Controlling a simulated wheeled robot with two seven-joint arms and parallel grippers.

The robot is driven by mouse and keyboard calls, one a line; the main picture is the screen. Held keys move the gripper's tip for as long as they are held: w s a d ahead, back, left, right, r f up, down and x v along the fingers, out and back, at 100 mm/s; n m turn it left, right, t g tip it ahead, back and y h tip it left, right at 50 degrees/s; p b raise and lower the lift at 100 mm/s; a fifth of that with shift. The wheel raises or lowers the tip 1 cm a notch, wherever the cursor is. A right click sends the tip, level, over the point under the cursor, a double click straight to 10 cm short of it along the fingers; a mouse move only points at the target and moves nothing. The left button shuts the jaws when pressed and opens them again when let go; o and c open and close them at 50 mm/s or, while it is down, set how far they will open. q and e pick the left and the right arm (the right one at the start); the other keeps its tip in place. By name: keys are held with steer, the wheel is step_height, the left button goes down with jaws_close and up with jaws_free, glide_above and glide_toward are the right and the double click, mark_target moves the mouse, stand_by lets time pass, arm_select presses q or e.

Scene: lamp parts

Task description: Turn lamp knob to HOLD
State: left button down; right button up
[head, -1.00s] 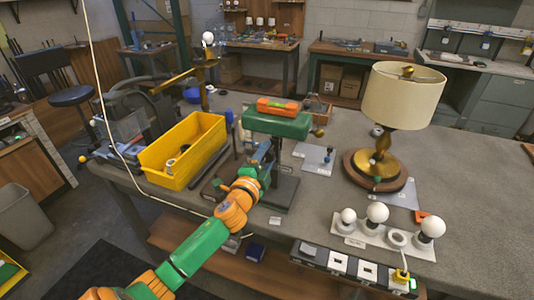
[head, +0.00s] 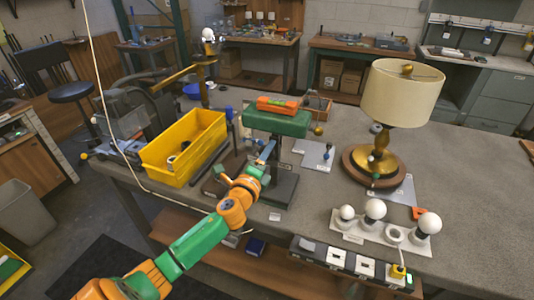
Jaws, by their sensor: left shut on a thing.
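The lamp (head: 401,95) stands upright at the right, with a cream shade, brass stem and round wooden base. My left gripper (head: 267,152) is at the front of a green-topped stand (head: 277,124), well left of the lamp and apart from it. It is shut on a small part there, mostly hidden by the fingers and wrist. I cannot make out a knob's pointer or a HOLD mark at this size. My right gripper is not in view.
A yellow bin (head: 184,147) stands left of the stand. An orange tool (head: 278,104) lies on the stand's top. Several white bulbs on a board (head: 376,236) and a socket strip (head: 351,264) are at the front right. The bench right of the lamp is mostly clear.

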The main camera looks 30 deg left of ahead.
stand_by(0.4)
arm_select(q)
steer(key=shift+c, duration=1.3)
jaws_free()
steer(key=v, duration=0.7)
steer(key=shift+b, duration=0.45)
